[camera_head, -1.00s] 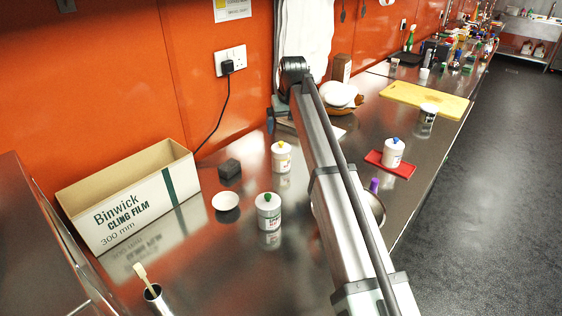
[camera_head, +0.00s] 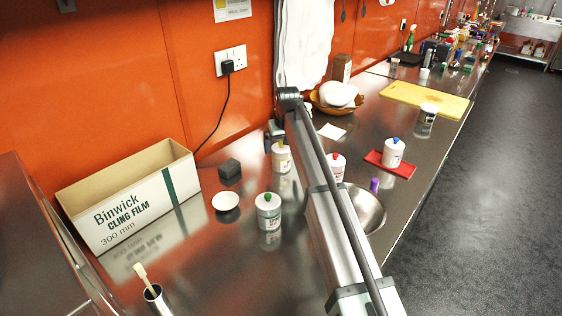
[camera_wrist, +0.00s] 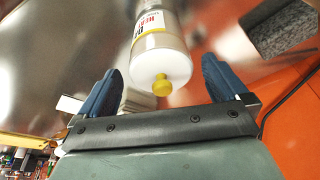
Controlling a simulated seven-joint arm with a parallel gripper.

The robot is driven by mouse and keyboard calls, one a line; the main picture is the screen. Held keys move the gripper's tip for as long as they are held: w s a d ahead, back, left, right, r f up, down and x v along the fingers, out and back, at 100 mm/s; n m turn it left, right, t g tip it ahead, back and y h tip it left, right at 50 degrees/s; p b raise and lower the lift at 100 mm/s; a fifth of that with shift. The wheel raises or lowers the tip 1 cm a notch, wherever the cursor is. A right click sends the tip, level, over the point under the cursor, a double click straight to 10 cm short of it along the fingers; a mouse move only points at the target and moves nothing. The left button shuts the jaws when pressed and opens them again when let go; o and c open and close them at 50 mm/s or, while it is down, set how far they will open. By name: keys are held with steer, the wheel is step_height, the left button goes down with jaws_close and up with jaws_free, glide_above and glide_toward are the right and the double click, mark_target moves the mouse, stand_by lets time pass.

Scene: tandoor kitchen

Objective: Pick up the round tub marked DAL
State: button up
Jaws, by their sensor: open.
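A round white tub with a yellow knob (camera_head: 281,157) stands upright on the steel counter; it also shows in the wrist view (camera_wrist: 158,42), lined up between my fingertips with its knob towards me. Its label is only partly visible and I cannot read DAL on it for sure. Similar tubs have a green knob (camera_head: 268,212), a red knob (camera_head: 336,168) and a blue knob (camera_head: 393,154); their labels are too small to read. My gripper (camera_wrist: 160,66) is open and empty, its blue fingers either side of the yellow-knobbed tub, with no contact visible.
A dark block (camera_head: 230,169) and a small white bowl (camera_head: 226,202) lie left of the tub. The cling film box (camera_head: 140,215) stands further left. A metal bowl (camera_head: 368,208) is partly behind my arm. The blue-knobbed tub stands on a red mat (camera_head: 404,171).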

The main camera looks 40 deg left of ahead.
steer(key=x, duration=0.4)
steer(key=shift+s+f, duration=0.1)
steer(key=shift+c, duration=0.4)
steer(key=c, duration=1.1)
